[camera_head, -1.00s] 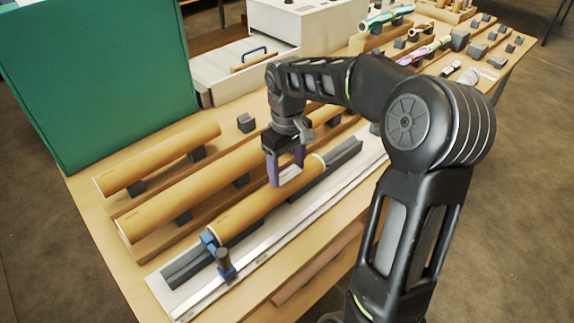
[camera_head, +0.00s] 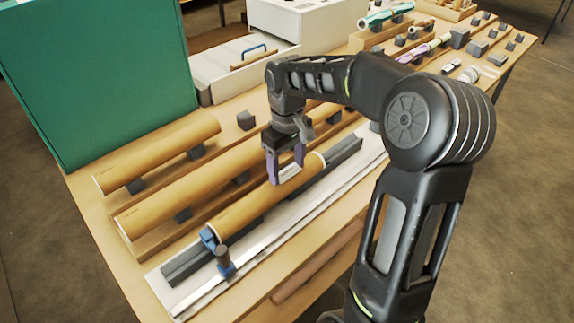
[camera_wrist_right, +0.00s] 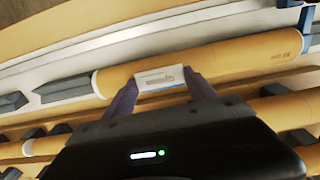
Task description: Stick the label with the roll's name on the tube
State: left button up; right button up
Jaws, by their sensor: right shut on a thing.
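The brown cardboard tube (camera_head: 250,206) lies in a dark grey channel on a white base, its near end at a blue stop. It also crosses the right wrist view (camera_wrist_right: 250,57), with small dark print near its right end. My right gripper (camera_head: 286,172), with purple fingers, is at the tube's far part. In the right wrist view its fingers are shut on a small white label (camera_wrist_right: 160,77) with dark print and a blue edge. The label overlaps the tube's surface there; I cannot tell whether it touches. In the head view the label is hardly visible. My left gripper is out of view.
Other brown tubes (camera_head: 160,155) lie on grey blocks to the left. A dark-topped blue clamp (camera_head: 224,262) stands on the metal strip by the tube. A green panel (camera_head: 95,75) and a white machine (camera_head: 305,28) with an open drawer stand behind. More small items fill the far right.

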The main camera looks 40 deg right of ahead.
jog(key=shift+s+f, duration=0.1)
jog(key=shift+f, duration=0.1)
jog(key=o, duration=1.3)
jog(key=shift+a, duration=0.1)
jog(key=shift+c, duration=0.5)
jog(key=o, duration=0.3)
jog(key=shift+f, duration=0.1)
jog(key=shift+o, duration=0.4)
jog(key=shift+a, duration=0.1)
